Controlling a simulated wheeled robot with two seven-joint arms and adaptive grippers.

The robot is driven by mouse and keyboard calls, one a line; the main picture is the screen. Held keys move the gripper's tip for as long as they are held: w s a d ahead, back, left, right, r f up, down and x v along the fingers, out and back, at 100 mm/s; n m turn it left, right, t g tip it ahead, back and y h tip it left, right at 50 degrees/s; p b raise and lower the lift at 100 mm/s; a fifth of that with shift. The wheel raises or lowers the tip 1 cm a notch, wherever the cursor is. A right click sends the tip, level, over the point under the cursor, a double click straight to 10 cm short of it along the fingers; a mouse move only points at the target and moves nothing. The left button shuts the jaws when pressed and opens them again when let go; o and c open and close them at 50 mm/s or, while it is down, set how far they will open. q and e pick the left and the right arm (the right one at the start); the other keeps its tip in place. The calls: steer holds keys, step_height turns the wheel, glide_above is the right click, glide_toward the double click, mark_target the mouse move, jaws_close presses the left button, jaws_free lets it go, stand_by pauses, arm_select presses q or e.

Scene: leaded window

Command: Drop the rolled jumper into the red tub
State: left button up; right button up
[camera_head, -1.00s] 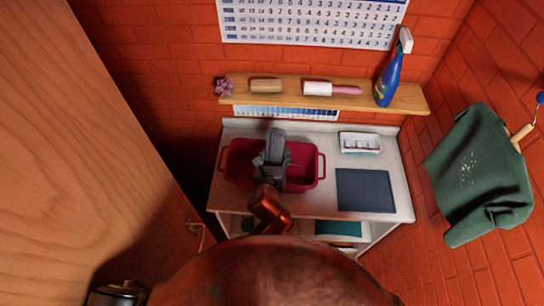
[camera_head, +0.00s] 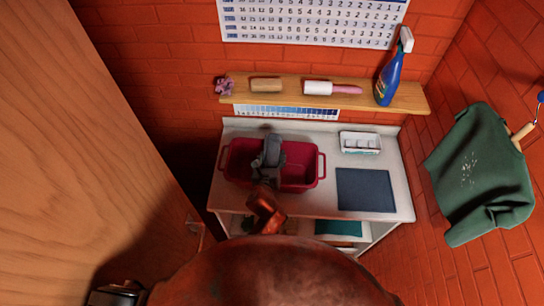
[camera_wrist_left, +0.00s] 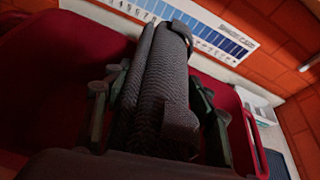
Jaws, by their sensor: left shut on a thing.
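The rolled jumper (camera_head: 272,150) is a grey, ribbed roll. In the left wrist view the roll (camera_wrist_left: 158,90) stands between the two fingers of my left gripper (camera_wrist_left: 157,118), which is shut on it. In the head view my left gripper (camera_head: 266,174) is over the middle of the red tub (camera_head: 302,178), with the jumper within the tub's outline. The tub's red walls also show on both sides in the wrist view (camera_wrist_left: 45,70). I cannot tell how deep the jumper reaches or whether it touches the tub. My right gripper is not in view.
The tub stands on a white worktop (camera_head: 310,206). A dark blue mat (camera_head: 365,190) and a white tray (camera_head: 360,143) are to its right. A wooden shelf (camera_head: 400,101) with a blue spray bottle (camera_head: 388,78) is behind. A wooden panel (camera_head: 105,130) fills the left side.

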arm_select(q)
steer(key=shift+f, duration=0.3)
steer(key=o, duration=1.4)
steer(key=shift+r, duration=0.4)
steer(key=v, duration=0.7)
steer(key=shift+s, duration=0.25)
